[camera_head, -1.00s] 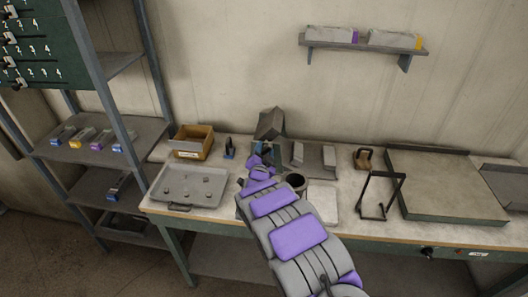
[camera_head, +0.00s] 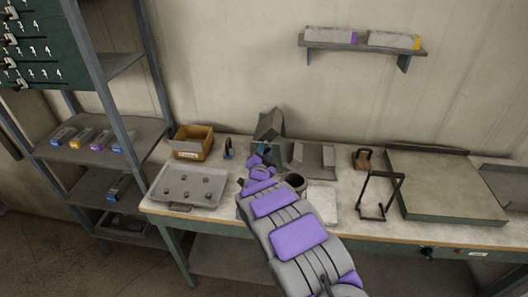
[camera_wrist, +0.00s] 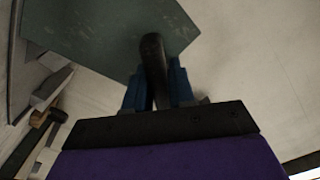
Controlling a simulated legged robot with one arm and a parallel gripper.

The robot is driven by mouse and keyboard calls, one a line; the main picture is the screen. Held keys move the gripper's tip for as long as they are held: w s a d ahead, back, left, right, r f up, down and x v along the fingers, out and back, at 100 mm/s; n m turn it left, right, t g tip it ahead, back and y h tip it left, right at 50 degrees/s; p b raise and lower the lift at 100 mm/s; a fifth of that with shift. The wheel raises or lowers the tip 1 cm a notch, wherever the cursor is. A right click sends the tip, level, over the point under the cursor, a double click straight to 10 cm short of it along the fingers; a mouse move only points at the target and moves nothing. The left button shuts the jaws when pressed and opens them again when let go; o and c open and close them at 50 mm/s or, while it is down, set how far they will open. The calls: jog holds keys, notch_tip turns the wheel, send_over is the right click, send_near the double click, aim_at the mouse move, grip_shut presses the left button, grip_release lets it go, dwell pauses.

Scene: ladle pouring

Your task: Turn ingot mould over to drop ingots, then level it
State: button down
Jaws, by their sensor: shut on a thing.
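My gripper (camera_wrist: 155,78) has blue fingers closed on a dark, rounded handle (camera_wrist: 153,52). The handle joins a flat grey-green plate, which I take to be the ingot mould (camera_wrist: 95,35). In the head view a grey, angular piece, apparently the same mould (camera_head: 270,123), is held steeply tilted above the back of the bench. My gripper (camera_head: 262,150) is just below it, partly hidden by my purple and grey arm. The inside of the mould is not visible, so I cannot tell whether ingots are in it.
A shallow grey tray (camera_head: 172,201) with several small dark pieces lies left on the bench. An orange-brown box (camera_head: 192,153) stands behind it. A dark cup (camera_head: 296,181), grey blocks (camera_head: 314,160), a black frame (camera_head: 398,192) and a large flat plate (camera_head: 445,185) are right of my gripper.

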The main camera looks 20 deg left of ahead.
jog(key=shift+p, duration=0.3)
jog(key=n+p, duration=0.3)
jog(key=shift+r, duration=0.15)
jog(key=n+p, duration=0.3)
jog(key=shift+a+n, duration=0.1)
jog(key=shift+n, duration=0.2)
jog(key=shift+n+p, duration=0.6)
jog(key=shift+n, duration=0.4)
jog(key=n+p, duration=0.1)
jog(key=n, duration=0.1)
jog(key=n+p, duration=0.1)
jog(key=n, duration=0.2)
jog(key=shift+s+a, duration=0.1)
jog(key=shift+a, duration=0.1)
jog(key=n, duration=0.2)
jog(key=n+p, duration=0.1)
jog(key=n, duration=0.2)
jog(key=shift+a+f+n, duration=0.1)
jog(key=shift+f+n, duration=0.15)
jog(key=shift+n, duration=0.15)
